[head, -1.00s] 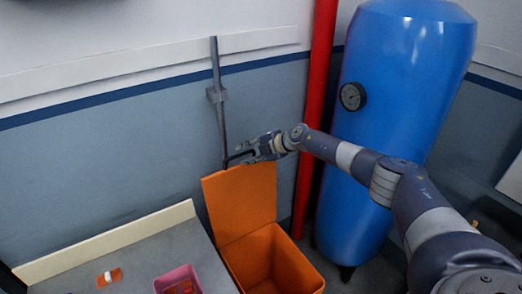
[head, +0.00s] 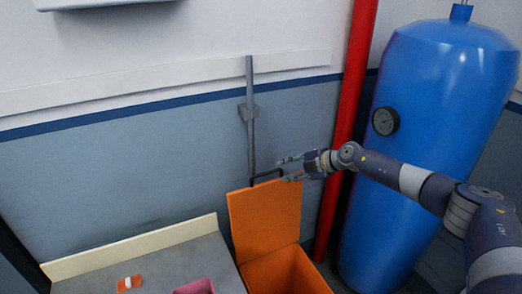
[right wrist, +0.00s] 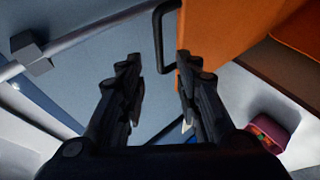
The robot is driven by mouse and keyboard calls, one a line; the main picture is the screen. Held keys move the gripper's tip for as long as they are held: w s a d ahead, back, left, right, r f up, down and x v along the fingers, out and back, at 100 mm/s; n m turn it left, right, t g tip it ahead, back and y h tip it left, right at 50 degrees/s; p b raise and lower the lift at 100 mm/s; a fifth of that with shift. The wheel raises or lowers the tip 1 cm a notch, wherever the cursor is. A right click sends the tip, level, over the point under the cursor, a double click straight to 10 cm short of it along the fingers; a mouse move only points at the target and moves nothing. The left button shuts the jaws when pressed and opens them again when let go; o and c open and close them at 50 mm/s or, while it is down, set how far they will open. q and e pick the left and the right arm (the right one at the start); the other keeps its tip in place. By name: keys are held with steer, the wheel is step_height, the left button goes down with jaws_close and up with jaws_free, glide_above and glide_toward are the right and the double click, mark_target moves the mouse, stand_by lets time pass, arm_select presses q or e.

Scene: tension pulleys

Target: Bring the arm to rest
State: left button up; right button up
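My right arm comes in from the right in the head view. Its gripper (head: 286,168) is open and empty, just above the top edge of the raised orange lid (head: 264,218). The right wrist view shows the two dark fingers (right wrist: 157,75) spread apart with nothing between them. A black handle (head: 266,174) sticks out from the lid's top edge. In the right wrist view this handle (right wrist: 160,38) is ahead of the fingertips, and the fingers look clear of it. My left gripper is not in view.
The lid stands upright on an open orange bin (head: 290,270). A grey pole (head: 250,120) stands behind it. A red pipe (head: 352,110) and a blue tank (head: 430,130) stand close to the arm. A grey worktop (head: 190,262) with a pink container (head: 195,287) is at lower left.

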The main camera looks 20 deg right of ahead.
steer(key=s+a+f+m+t, duration=0.1)
steer(key=s+a+m+t, duration=0.25)
steer(key=a, duration=0.85)
steer(key=s+a+m+t, duration=0.3)
steer(key=a+m, duration=0.1)
steer(key=a, duration=0.9)
steer(key=s+d+f+m+g+h, duration=0.2)
steer(key=s+f+m+g, duration=0.25)
steer(key=s, duration=0.85)
steer(key=s+d+f+m+g+h, duration=0.25)
steer(key=s+f+g, duration=0.2)
steer(key=s, duration=0.75)
steer(key=s+d+f+m+g+h, duration=0.1)
steer(key=s+d+f+m+g, duration=0.3)
steer(key=s, duration=0.9)
step_height(320, 180, down, 30)
steer(key=s+a+b, duration=0.1)
steer(key=s+b, duration=0.1)
steer(key=s+d+f+g+b, duration=0.1)
steer(key=s+d+f+g, duration=0.1)
steer(key=s+f, duration=1.4)
steer(key=shift+d+f+b, duration=0.35)
steer(key=shift+f, duration=0.1)
